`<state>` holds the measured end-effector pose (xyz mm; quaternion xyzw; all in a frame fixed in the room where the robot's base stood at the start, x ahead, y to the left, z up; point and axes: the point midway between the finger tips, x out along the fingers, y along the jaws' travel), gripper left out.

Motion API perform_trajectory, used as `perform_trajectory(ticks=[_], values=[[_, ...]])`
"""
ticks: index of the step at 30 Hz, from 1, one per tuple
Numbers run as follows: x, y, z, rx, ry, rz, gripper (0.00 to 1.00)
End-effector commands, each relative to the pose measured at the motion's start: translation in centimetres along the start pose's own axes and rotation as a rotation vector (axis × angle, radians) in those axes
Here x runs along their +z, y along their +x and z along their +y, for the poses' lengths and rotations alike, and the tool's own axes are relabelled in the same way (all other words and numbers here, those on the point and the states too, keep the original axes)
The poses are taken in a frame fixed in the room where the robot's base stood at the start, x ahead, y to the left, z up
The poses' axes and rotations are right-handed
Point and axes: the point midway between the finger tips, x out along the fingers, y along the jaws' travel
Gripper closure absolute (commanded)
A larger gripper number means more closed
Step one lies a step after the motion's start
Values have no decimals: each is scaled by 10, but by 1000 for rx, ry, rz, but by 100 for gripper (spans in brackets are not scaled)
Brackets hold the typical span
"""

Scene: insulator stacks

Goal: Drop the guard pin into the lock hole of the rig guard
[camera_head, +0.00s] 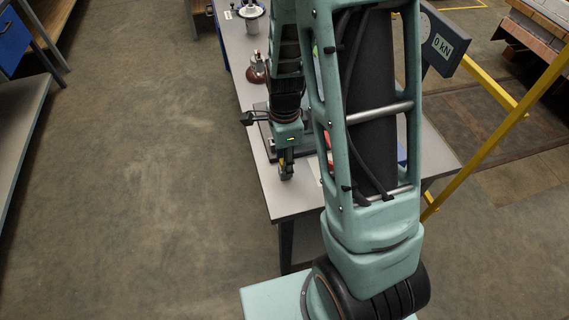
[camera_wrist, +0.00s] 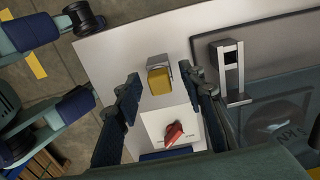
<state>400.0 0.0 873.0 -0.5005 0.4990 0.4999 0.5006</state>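My gripper (camera_wrist: 166,100) is open in the wrist view, its two dark fingers wide apart with nothing held between them. In the head view my gripper (camera_head: 286,168) points down over the near left part of the bench. Below and between the fingers, a yellow block (camera_wrist: 159,82) sits against a small grey metal piece (camera_wrist: 157,61); I cannot tell whether this is the guard pin. To the right stands a grey metal bracket (camera_wrist: 230,68) with dark openings, beside a dark see-through panel (camera_wrist: 285,75), possibly the rig guard. I cannot make out the lock hole for certain.
The grey bench (camera_head: 295,203) has a free near corner. A "0 kN" display (camera_head: 443,45) and yellow rails (camera_head: 495,88) stand to the right. Open floor lies left.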

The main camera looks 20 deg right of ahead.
Motion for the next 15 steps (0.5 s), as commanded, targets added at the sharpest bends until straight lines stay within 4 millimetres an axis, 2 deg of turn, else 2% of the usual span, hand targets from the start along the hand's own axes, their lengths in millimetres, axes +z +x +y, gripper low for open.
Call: perform_trajectory(ticks=[1,9,15], values=[[0,0,0,0,0,0,70],[0,0,0,0,0,0,100],[0,0,0,0,0,0,100]])
